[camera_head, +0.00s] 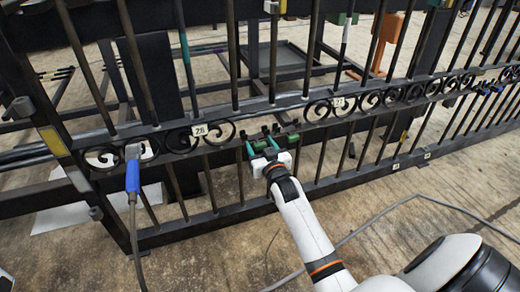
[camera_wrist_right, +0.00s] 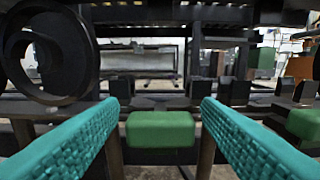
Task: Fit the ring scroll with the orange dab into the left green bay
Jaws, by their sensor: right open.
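My right gripper (camera_head: 262,147) is at the gate's middle rail. Its teal fingers are apart with no scroll between them, as the right wrist view (camera_wrist_right: 160,108) also shows. A green block (camera_wrist_right: 160,130) sits on the rail, centred between and beyond the fingertips. A second green block (camera_wrist_right: 303,124) is to its right. In the head view, green pieces (camera_head: 291,138) with dark holders show beside the gripper, partly hidden by it. A dark ring scroll (camera_wrist_right: 47,55) stands at upper left in the wrist view. I cannot make out an orange dab on any scroll. My left gripper is not in view.
The black gate has upright bars and a scroll row with a tag (camera_head: 200,130) reading 26. A blue-handled tool (camera_head: 132,176) with a grey cable hangs at left. Another cable (camera_head: 400,205) crosses the floor. An orange post (camera_head: 386,40) stands behind the gate.

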